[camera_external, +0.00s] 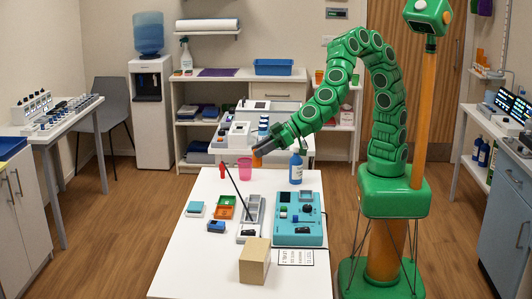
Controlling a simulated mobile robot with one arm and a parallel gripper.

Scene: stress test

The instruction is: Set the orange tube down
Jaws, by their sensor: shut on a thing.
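My gripper (259,151) is at the end of my green arm, above the far part of the white table. It is shut on the orange tube (257,161), of which only a small part shows just below the fingers. The tube appears to be held above the tabletop, behind and to the right of a pink cup (245,170). The fingers hide the rest of the tube, and the gap between it and the table cannot be judged exactly.
A blue bottle (296,169) stands right of the gripper. The white table (190,270) also holds a teal device (298,234), a grey device with a thin dark rod (251,218), an orange tray (227,200) and a cardboard-coloured block (253,264). The front left is bare.

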